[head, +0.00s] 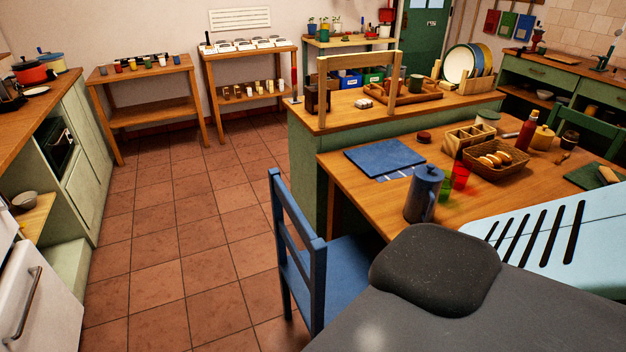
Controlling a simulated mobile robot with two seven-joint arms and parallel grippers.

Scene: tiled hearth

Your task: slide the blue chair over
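The blue chair (319,267) stands upright on the tiled floor at the left end of the wooden table (350,190). Its slatted back faces left, and its seat (340,277) reaches toward the table's edge. My own dark body part covers the seat's right side and the chair's lower right. Whether the chair touches the table cannot be told. Neither of my grippers shows in the head view.
The tiled floor (185,235) left of the chair is clear up to the green cabinets (85,150). A blue jug (424,193), red and green cups, and a bread basket (495,160) stand on the table. A green island (305,150) stands behind.

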